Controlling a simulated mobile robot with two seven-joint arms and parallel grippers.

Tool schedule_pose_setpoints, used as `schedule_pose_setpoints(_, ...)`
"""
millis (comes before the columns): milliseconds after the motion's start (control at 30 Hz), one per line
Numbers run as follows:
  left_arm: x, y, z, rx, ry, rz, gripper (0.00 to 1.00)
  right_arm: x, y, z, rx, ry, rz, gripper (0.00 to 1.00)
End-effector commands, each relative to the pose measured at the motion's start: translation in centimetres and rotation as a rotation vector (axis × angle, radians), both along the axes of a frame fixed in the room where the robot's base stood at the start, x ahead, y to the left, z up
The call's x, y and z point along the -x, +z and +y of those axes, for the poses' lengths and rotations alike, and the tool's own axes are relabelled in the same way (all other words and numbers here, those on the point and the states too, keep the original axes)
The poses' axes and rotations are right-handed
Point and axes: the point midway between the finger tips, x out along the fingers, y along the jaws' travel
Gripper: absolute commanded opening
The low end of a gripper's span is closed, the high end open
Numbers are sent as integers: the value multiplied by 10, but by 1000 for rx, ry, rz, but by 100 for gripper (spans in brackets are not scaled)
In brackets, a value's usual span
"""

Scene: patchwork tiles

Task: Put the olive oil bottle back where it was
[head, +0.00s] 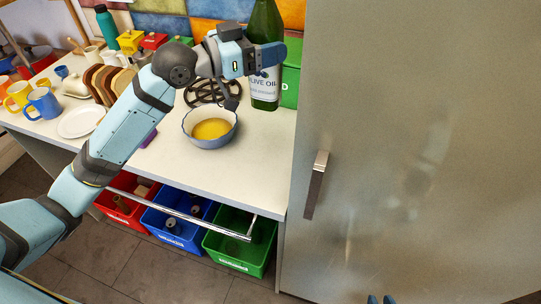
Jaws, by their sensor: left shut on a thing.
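The olive oil bottle (264,94) is dark green glass with a white label, upright at the back right of the white counter (180,161). My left gripper (268,56) is shut on its upper part from the left. The gripper hides part of the bottle's shoulder. I cannot tell whether the bottle's base touches the counter. Two blue fingertips of my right gripper (380,299) show at the bottom edge, in front of the fridge-like grey door; the rest is out of frame.
A blue bowl of yellow liquid (210,141) stands in front of a dark trivet (205,93). A green box (290,88) is right behind the bottle. Mugs (44,103), a plate (80,122) and a rack are left. The tall grey door (420,130) bounds the right.

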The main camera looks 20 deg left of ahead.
Motion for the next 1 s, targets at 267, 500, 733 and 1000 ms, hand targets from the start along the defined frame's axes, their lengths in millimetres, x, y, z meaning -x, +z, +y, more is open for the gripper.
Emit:
schedule_pose_setpoints(267, 0, -14, -7, -2, -8, 3, 26, 1, 0, 0, 3, 0, 1, 31)
schedule_pose_setpoints(500, 0, -74, -6, -2, -7, 3, 26, 1, -4, 0, 1, 0, 5, 31)
schedule_pose_setpoints(733, 0, -127, -6, -1, -7, 1, 26, 0, -8, 0, -3, -3, 8, 31)
schedule_pose_setpoints(1000, 0, -153, -6, -1, -7, -3, 26, 0, -10, 0, -5, -6, 16, 31)
